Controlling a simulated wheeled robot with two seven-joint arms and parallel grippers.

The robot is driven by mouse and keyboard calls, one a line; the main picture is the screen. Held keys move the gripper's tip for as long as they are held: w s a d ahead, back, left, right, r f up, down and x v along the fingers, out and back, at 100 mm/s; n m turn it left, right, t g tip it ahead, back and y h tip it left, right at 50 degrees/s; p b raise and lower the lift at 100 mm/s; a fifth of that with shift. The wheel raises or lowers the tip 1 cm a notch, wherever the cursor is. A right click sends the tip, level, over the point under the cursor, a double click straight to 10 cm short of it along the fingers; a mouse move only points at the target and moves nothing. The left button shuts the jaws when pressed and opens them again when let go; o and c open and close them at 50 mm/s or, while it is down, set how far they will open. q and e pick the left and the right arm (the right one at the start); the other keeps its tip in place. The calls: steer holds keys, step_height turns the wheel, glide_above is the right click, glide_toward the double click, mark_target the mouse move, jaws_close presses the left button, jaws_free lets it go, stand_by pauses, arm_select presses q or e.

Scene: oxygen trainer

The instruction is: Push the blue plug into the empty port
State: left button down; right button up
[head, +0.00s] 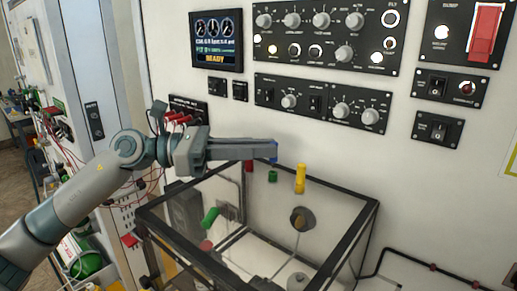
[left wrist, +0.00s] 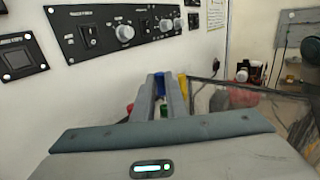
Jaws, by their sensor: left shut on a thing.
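My left gripper (head: 272,150) reaches in from the left in the head view, level along the white wall panel. It is shut on the blue plug (head: 275,157), of which only a small part shows at the fingertips. In the left wrist view the blue plug (left wrist: 159,77) shows between the finger ends (left wrist: 161,92). My right gripper is out of view.
A glass case with a black frame (head: 360,235) stands below the plugs. Control panels with knobs (head: 322,104) and a display reading READY (head: 216,41) are on the wall above. Red connectors with wires (head: 176,119) are behind my left arm.

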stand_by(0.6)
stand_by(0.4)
arm_select(q)
steer(key=shift+f+b, duration=0.8)
steer(key=shift+b, duration=0.15)
steer(key=shift+f+b, duration=0.5)
steer(key=shift+f, duration=0.15)
steer(key=c, duration=1.7)
jaws_free()
steer(key=shift+r, duration=0.1)
steer(key=shift+a, duration=0.1)
